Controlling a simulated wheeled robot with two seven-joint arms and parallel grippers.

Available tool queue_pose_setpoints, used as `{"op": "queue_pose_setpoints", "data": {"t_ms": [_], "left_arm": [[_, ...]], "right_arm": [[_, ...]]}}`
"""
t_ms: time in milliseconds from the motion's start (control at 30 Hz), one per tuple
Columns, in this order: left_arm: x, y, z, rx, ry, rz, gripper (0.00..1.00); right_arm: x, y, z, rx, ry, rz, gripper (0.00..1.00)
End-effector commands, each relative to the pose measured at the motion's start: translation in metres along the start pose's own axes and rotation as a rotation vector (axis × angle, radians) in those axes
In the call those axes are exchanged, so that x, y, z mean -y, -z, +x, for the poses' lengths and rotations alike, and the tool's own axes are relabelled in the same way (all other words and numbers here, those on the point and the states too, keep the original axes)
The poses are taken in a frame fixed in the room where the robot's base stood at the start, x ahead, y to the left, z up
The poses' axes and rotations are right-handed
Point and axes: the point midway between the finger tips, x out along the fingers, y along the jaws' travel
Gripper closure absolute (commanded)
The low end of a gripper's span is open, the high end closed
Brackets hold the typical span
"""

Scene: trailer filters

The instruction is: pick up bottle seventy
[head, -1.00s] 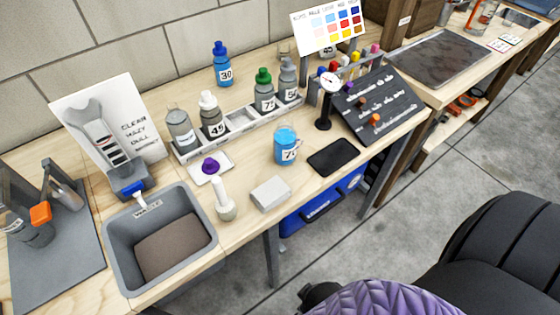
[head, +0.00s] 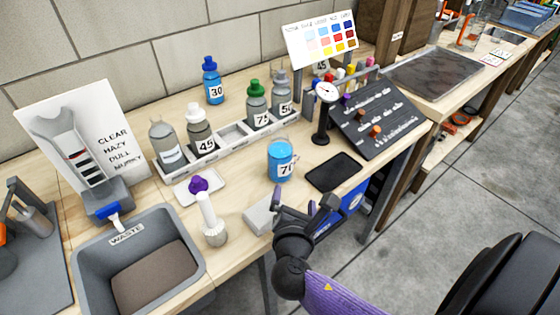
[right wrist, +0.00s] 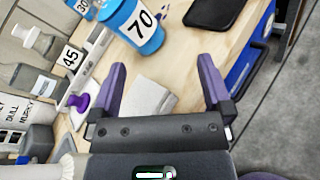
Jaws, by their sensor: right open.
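Bottle seventy (head: 280,162) is a light blue bottle with a white label marked 70. It stands upright on the wooden bench in front of the bottle rack, and no cap shows on it. It also shows at the top of the right wrist view (right wrist: 141,38), its upper part cut off by the frame. My right gripper (head: 303,198) is open and empty, near the bench's front edge, nearer to me than the bottle and apart from it. In the right wrist view its two purple fingers (right wrist: 162,68) are spread, with the bottle beyond them. My left gripper is not in view.
A pale block (head: 258,216) lies by the right gripper. A dark pad (head: 333,172) and a dial gauge (head: 324,115) are right of the bottle. The rack (head: 232,140) holds several bottles behind.

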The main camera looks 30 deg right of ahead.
Motion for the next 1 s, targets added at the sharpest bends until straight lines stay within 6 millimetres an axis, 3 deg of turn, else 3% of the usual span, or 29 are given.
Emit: {"op": "queue_pose_setpoints", "data": {"t_ms": [100,200,700,933,1000], "left_arm": [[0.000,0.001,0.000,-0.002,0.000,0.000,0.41],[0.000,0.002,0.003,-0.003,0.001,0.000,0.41],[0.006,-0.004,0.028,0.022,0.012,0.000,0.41],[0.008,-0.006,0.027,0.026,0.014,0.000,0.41],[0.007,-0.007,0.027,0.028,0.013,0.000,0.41]], "right_arm": [[-0.027,-0.009,0.012,0.133,-0.126,-0.347,0.00],[-0.037,-0.012,0.022,0.186,-0.162,-0.474,0.00],[-0.055,-0.029,0.107,0.185,-0.161,-0.477,0.00],[-0.057,-0.031,0.109,0.184,-0.162,-0.477,0.00],[-0.057,-0.031,0.109,0.184,-0.162,-0.477,0.13]]}}
